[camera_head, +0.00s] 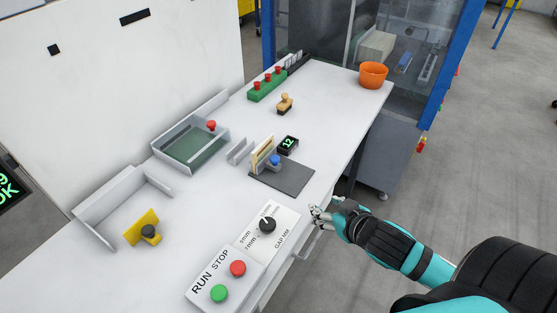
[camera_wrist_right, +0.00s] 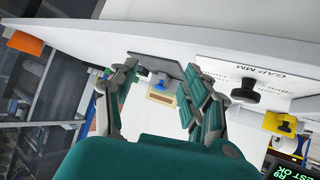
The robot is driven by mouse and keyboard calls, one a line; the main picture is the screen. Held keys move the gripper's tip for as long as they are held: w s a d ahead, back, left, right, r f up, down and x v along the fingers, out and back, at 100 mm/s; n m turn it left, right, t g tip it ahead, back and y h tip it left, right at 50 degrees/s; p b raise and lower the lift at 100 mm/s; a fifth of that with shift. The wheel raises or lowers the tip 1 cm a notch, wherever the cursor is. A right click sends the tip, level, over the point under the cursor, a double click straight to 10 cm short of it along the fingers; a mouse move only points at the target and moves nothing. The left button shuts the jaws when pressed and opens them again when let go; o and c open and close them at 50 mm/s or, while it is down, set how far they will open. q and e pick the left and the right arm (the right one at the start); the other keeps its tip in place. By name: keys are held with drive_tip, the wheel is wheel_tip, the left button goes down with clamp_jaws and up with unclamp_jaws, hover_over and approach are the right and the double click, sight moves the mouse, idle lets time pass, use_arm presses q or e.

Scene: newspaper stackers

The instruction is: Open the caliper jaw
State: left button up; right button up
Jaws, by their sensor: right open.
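The caliper stands on a dark grey base plate (camera_head: 283,178) near the table's front edge. It has a pale upright jaw (camera_head: 262,152), a blue knob (camera_head: 275,160) and a small black display (camera_head: 288,144) reading 12. In the right wrist view the blue knob (camera_wrist_right: 160,82) shows beyond and between my fingers, apart from them. My right gripper (camera_head: 318,215) is open and empty at the table's front edge, to the right of the gap dial and nearer than the base plate. It also shows in the right wrist view (camera_wrist_right: 160,100). My left gripper is not in view.
A dial panel (camera_head: 283,218) with a black knob and a RUN/STOP box (camera_head: 226,279) lie near my right gripper. A yellow block (camera_head: 140,229), a grey tray (camera_head: 160,151), a green rack (camera_head: 266,88), a stamp (camera_head: 285,104) and an orange bowl (camera_head: 373,75) stand farther away.

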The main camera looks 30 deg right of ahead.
drive_tip(key=w+r+t+y, duration=0.1)
drive_tip(key=w+r+t, duration=0.1)
drive_tip(key=w+r, duration=0.15)
drive_tip(key=n+y, duration=0.1)
drive_tip(key=y, duration=0.1)
approach(276, 159)
drive_tip(key=p+x, duration=0.1)
drive_tip(key=x, duration=0.6)
drive_tip(key=shift+w+a+p, duration=0.1)
drive_tip(key=shift+w+p, duration=0.2)
drive_tip(key=shift+p, duration=0.05)
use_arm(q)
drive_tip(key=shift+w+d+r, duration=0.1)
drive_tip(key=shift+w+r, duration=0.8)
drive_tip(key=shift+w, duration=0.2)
use_arm(e)
drive_tip(key=shift+w+a+f, duration=0.1)
drive_tip(key=shift+w+f, duration=0.3)
drive_tip(key=shift+w, duration=0.15)
drive_tip(key=shift+c, duration=0.3)
clamp_jaws()
